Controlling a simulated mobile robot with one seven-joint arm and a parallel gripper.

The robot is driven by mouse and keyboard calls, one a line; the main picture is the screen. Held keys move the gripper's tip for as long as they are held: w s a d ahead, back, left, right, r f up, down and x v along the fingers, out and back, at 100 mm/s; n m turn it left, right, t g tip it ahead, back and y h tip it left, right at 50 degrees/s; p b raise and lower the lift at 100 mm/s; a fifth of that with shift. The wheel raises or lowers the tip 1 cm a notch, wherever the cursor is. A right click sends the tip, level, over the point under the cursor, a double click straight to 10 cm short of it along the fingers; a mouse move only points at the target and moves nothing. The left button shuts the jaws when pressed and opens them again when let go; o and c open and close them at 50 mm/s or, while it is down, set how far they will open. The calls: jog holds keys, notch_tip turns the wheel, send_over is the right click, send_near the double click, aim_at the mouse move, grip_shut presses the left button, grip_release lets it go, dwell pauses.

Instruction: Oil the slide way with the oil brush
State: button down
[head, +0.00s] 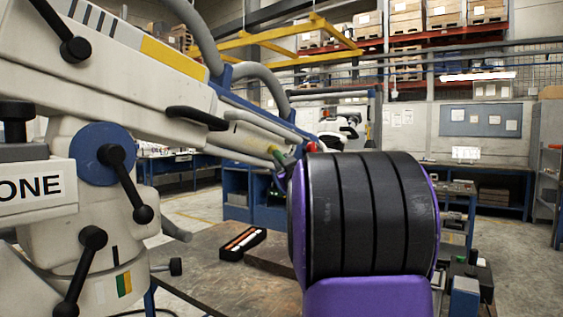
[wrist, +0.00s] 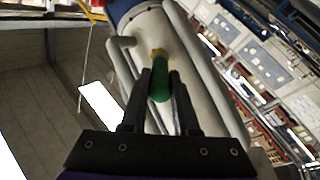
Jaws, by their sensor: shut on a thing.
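My gripper (wrist: 161,92) is shut on a green-handled oil brush (wrist: 160,75), with a finger on each side of the handle. My gripper there is mostly hidden behind my own purple and black arm. I cannot clearly pick out the slide way.
A black tray with orange strips (head: 242,243) lies on the brown worktop (head: 190,262). Grey hoses (head: 262,75) run along the arm. Blue benches and shelves stand farther back.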

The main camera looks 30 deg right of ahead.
jog(key=shift+s+d+f+b, duration=0.15)
jog(key=shift+s+f+b, duration=0.4)
jog(key=shift+s, duration=0.25)
jog(key=shift+s+d+f+b, duration=0.2)
jog(key=shift+s+f+b, duration=0.35)
jog(key=shift+s, duration=0.3)
jog(key=shift+s+d+f+b, duration=0.15)
jog(key=shift+s+f+b, duration=0.35)
jog(key=shift+s, duration=0.3)
jog(key=shift+s+d+f, duration=0.15)
jog(key=shift+s+f, duration=0.3)
jog(key=shift+s, duration=0.15)
jog(key=shift+s+d+f, duration=0.1)
jog(key=shift+s+f, duration=0.3)
jog(key=shift+s, duration=0.2)
jog(key=shift+w+a+r+p, duration=0.25)
jog(key=shift+w+r+p, duration=0.15)
jog(key=shift+w+r, duration=0.5)
jog(key=shift+w+a+r+p, duration=0.2)
jog(key=shift+w+r+p, duration=0.25)
jog(key=shift+w, duration=0.8)
jog(key=shift+w+a+r+p, duration=0.3)
jog(key=shift+w+r, duration=0.5)
jog(key=shift+w, duration=0.25)
jog(key=shift+w+a+r, duration=0.1)
jog(key=shift+w+r, duration=0.25)
jog(key=shift+w, duration=0.1)
